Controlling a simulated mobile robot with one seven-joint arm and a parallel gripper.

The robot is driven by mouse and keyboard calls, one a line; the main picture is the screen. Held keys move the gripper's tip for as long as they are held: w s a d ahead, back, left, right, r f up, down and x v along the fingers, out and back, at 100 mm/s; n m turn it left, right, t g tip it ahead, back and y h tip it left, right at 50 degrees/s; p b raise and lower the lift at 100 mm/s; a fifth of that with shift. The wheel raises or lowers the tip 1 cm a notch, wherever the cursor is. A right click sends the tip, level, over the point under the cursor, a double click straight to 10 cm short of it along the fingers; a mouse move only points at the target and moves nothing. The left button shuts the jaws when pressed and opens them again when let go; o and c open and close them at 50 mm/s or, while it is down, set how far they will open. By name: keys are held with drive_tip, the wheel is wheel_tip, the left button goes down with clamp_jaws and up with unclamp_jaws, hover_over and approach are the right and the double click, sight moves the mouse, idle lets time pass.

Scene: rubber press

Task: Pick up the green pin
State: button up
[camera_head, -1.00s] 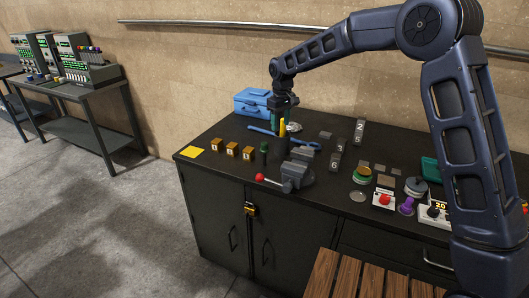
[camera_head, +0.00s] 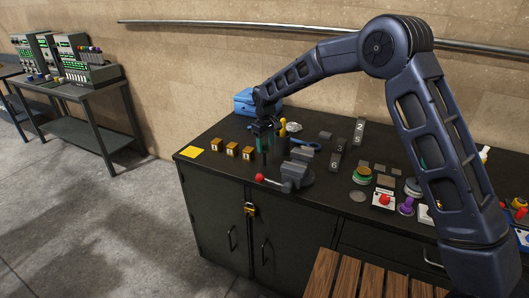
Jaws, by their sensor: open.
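The green pin (camera_head: 264,157) is a small dark upright post on the black bench, behind and left of the vise. Its upper part is hidden by my gripper.
The vise (camera_head: 294,176) with its red-knobbed handle stands just in front. A yellow-handled tool (camera_head: 283,128) is close on the right, near blue-handled pliers (camera_head: 311,144). Brass blocks (camera_head: 232,149) stand left. A blue toolbox (camera_head: 243,103) is behind.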

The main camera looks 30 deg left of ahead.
sight(265, 152)
drive_tip(key=f, duration=0.4)
drive_tip(key=shift+s+a+f, duration=0.1)
drive_tip(key=shift+s+f, duration=0.1)
drive_tip(key=shift+f, duration=0.05)
drive_tip(key=shift+c, duration=0.4)
drive_tip(key=c, duration=0.8)
drive_tip(key=shift+r, duration=0.1)
drive_tip(key=shift+c, duration=0.2)
